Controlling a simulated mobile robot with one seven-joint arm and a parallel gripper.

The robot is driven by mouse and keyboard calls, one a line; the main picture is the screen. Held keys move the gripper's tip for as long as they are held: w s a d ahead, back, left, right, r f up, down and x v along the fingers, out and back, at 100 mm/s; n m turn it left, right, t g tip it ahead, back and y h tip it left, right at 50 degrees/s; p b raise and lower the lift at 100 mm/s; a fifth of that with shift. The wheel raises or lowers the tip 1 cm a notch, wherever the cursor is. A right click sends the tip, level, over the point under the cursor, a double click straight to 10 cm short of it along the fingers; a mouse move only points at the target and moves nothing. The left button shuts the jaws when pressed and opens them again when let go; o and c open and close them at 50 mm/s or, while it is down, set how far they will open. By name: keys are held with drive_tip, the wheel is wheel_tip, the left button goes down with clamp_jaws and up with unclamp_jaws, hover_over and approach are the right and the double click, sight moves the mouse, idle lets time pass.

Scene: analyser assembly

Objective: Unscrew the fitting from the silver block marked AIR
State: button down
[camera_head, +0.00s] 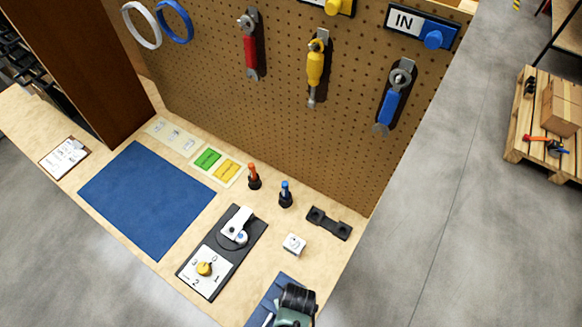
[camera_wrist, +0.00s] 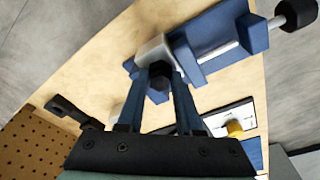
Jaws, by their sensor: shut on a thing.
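In the wrist view, a silver block (camera_wrist: 154,49) sits in the jaws of a blue vise (camera_wrist: 215,35). A dark fitting (camera_wrist: 158,90) sticks out from the block toward me. My gripper (camera_wrist: 160,78) has its two blue fingers on either side of the fitting, shut on it close to the block. No AIR mark is readable from here. In the head view, part of the blue vise (camera_head: 268,306) shows at the bottom edge. My wrist covers the block, the fitting and my fingertips there.
The vise's screw rod ends in a black knob (camera_wrist: 296,12). Behind the vise stand a white cube (camera_head: 293,245), a black two-hole holder (camera_head: 329,223) and a dial plate with a yellow knob (camera_head: 205,268). The blue mat (camera_head: 145,198) is empty. The pegboard (camera_head: 290,120) rises at the back.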

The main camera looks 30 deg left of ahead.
drive_tip(key=n, duration=0.4)
drive_tip(key=shift+g, duration=0.3)
unclamp_jaws()
idle(0.6)
drive_tip(key=shift+r, duration=0.1)
drive_tip(key=shift+r+p, duration=2.25)
drive_tip(key=shift+r, duration=0.2)
